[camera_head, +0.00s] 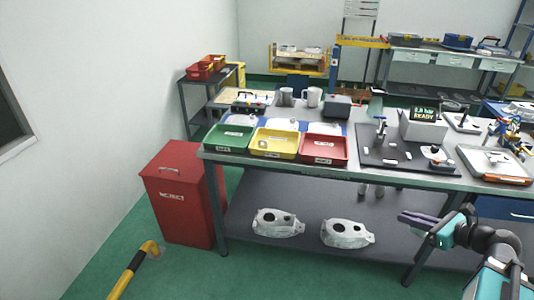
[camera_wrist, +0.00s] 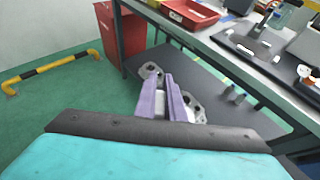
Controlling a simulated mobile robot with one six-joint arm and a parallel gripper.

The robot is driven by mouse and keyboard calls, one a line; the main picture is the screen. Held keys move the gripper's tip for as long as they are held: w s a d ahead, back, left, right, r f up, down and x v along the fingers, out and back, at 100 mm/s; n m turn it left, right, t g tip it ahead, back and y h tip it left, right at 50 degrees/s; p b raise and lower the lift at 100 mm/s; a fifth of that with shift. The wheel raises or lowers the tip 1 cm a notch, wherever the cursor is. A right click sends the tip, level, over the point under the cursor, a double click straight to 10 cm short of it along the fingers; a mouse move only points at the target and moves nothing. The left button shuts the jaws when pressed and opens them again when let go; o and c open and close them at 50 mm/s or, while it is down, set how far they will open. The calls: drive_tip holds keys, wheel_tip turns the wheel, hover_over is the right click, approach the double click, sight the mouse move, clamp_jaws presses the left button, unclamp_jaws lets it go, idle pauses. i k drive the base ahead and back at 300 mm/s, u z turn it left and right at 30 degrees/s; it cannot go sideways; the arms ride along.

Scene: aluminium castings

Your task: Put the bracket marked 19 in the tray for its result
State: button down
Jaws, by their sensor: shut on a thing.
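My gripper (camera_head: 408,219) is at the lower right of the head view, in front of the bench's lower shelf. Its purple fingers also show in the wrist view (camera_wrist: 166,84), close together. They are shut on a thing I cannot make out. Two grey castings (camera_head: 278,222) (camera_head: 347,233) lie apart on the lower shelf; parts of them show beyond my fingers in the wrist view (camera_wrist: 150,70). No mark 19 is readable. Green (camera_head: 228,148), yellow (camera_head: 274,155) and red (camera_head: 324,162) trays stand side by side on the bench front; their labels are too small to read.
A red reject bin (camera_head: 181,215) stands left of the bench. A yellow-black rail (camera_head: 133,270) is on the floor. A dark mat (camera_head: 375,157) with small parts and a box with a READY display (camera_head: 425,116) are on the bench. The green floor before the shelf is clear.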

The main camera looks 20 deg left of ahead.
sight(285, 149)
drive_tip(key=z, duration=0.2)
drive_tip(key=k, duration=0.5)
drive_tip(key=u, duration=1.8)
drive_tip(key=i, duration=1.65)
drive_tip(key=u, duration=0.05)
